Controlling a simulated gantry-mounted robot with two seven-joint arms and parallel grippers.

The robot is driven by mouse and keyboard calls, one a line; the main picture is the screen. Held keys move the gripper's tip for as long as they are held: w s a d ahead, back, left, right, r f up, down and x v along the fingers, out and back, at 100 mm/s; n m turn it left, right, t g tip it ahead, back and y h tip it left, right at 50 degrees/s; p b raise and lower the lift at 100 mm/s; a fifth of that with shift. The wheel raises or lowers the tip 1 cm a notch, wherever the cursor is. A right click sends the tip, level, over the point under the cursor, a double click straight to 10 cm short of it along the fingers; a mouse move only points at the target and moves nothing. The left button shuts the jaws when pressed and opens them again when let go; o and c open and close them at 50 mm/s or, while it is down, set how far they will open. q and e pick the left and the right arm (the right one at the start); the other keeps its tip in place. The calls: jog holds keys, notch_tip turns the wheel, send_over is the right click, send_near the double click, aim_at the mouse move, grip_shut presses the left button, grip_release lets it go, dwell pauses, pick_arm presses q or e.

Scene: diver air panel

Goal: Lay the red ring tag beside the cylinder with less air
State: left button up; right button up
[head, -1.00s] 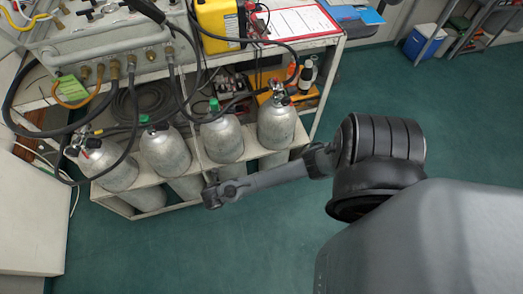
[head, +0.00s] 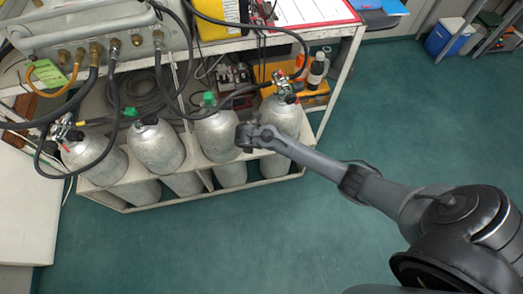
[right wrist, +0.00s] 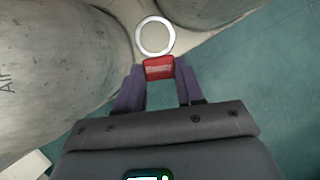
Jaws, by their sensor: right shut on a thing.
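My right gripper (head: 243,136) is at the front of the rack, by the gap between the rightmost cylinder (head: 282,115) and the cylinder to its left (head: 217,136). In the right wrist view its fingers (right wrist: 160,80) are shut on the red tag (right wrist: 159,68). The tag's pale ring (right wrist: 155,36) points away from the fingers, over the cream shelf. The leftmost cylinder (head: 95,158) and the rightmost one have hose fittings on top. Another grey cylinder (head: 157,150) stands between. No gauge reading is legible. My left gripper is out of view.
The cylinders stand in a cream rack (head: 150,205) under a bench. Black hoses (head: 187,75) loop down from the air panel (head: 85,40) near the cylinder tops. In the right wrist view a large cylinder (right wrist: 60,60) is close on the left. The green floor in front is clear.

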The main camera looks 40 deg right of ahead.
jog(key=b, duration=0.3)
send_over(252, 157)
notch_tip(252, 157, down, 6)
jog(key=shift+s+r, duration=0.15)
jog(key=shift+r, duration=0.05)
jog(key=shift+f+b, duration=0.35)
jog(key=shift+f, duration=0.05)
notch_tip(252, 157, down, 3)
jog(key=shift+f+b, duration=0.1)
jog(key=shift+b, duration=0.9)
jog(key=o, duration=1)
jog(key=shift+f, duration=0.1)
